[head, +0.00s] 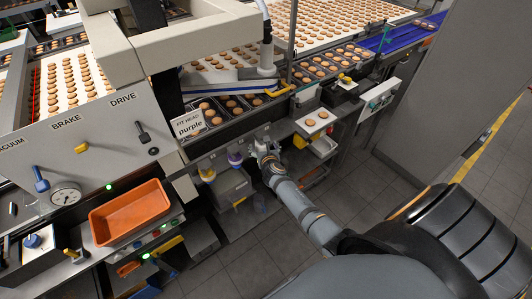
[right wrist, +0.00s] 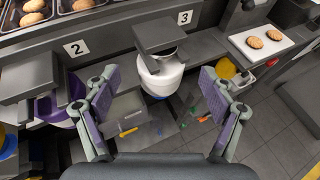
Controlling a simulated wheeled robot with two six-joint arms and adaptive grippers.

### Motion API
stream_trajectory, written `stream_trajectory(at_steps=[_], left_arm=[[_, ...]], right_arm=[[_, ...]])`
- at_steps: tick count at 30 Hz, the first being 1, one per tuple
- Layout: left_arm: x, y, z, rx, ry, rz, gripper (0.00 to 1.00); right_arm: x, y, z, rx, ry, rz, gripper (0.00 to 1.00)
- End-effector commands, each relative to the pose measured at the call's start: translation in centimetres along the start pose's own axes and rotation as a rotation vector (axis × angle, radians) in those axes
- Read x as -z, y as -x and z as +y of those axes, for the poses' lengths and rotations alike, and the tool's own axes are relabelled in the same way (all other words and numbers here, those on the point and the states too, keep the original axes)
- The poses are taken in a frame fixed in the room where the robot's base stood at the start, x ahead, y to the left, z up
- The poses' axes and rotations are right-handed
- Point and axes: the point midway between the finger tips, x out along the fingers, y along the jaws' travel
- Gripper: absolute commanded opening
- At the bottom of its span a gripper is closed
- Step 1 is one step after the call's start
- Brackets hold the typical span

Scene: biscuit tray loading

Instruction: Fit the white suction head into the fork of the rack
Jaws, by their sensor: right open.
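The white suction head (right wrist: 161,76) is upright at the grey rack (right wrist: 205,50), below a grey plate between the "2" and "3" labels. Its dark neck is partly hidden by the plate, so I cannot tell how fully it sits in the fork. My right gripper (right wrist: 158,84) is open, one finger on each side of the white head, with visible gaps. In the head view, my right gripper (head: 264,154) is at the rack front and largely hides the white head. My left gripper is not in view.
A white plate (right wrist: 262,44) holds two biscuits. A sign (head: 188,124) reads "FIT HEAD purple". An orange bin (head: 130,212) stands at left.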

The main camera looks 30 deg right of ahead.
Motion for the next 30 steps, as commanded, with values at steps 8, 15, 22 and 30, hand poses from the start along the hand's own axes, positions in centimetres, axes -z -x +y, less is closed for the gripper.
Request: stream_trajectory(at_steps=[8,15,22,30], left_arm=[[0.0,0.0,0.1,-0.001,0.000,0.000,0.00],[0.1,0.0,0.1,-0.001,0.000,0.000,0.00],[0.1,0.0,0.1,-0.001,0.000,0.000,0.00],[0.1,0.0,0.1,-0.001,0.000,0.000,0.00]], right_arm=[[0.1,6.4,0.0,-0.001,0.000,0.000,0.83],[-0.1,9.2,0.0,0.000,0.000,-0.002,0.83],[-0.1,9.4,0.0,0.000,0.000,-0.003,0.83],[-0.1,9.3,0.0,0.000,0.000,-0.003,0.82]])
